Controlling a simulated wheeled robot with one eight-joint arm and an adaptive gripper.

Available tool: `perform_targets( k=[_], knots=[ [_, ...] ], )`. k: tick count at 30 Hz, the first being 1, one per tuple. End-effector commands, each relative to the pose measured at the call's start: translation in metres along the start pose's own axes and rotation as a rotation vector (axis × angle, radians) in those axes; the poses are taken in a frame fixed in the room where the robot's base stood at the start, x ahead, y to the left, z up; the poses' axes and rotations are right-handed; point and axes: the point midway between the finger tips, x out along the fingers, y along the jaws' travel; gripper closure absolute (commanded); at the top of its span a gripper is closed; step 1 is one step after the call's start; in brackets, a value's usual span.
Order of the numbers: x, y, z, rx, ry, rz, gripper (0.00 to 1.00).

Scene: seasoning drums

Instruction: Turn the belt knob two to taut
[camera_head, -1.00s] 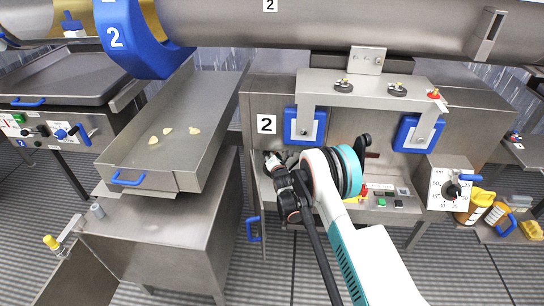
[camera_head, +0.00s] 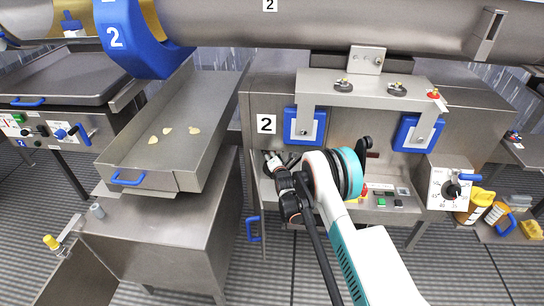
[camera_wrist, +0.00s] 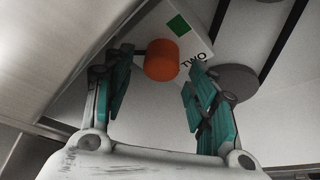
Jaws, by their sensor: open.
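The belt knob two is an orange round knob (camera_wrist: 162,60) in the wrist view. It stands beside a white plate (camera_wrist: 190,38) with a green square and the word TWO. My gripper (camera_wrist: 160,78) is open, with one teal-and-black finger on each side of the knob. The left finger's tip is close to the knob; I cannot tell whether it touches. In the head view my arm reaches into the opening at the machine's front, left of centre. The gripper and the knob cannot be made out there.
A drum (camera_head: 340,25) runs across the top. A grey tray (camera_head: 178,110) with a few pale chips stands at the left. A push-button panel (camera_head: 385,202) and a dial box (camera_head: 451,187) are at the right. A grey disc (camera_wrist: 238,80) lies right of the gripper.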

Motion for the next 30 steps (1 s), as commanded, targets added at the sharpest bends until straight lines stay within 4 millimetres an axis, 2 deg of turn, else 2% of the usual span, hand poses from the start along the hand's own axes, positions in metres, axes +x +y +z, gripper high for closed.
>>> perform_targets(
  k=[5,12,18,30],
  knots=[
    [-0.008,0.000,0.000,0.000,0.000,0.000,0.48],
    [-0.046,0.000,0.000,0.000,0.000,0.000,0.48],
    [-0.069,0.000,0.000,0.000,0.000,0.000,0.48],
    [-0.075,0.000,0.000,0.000,0.000,0.000,0.48]
  ],
)
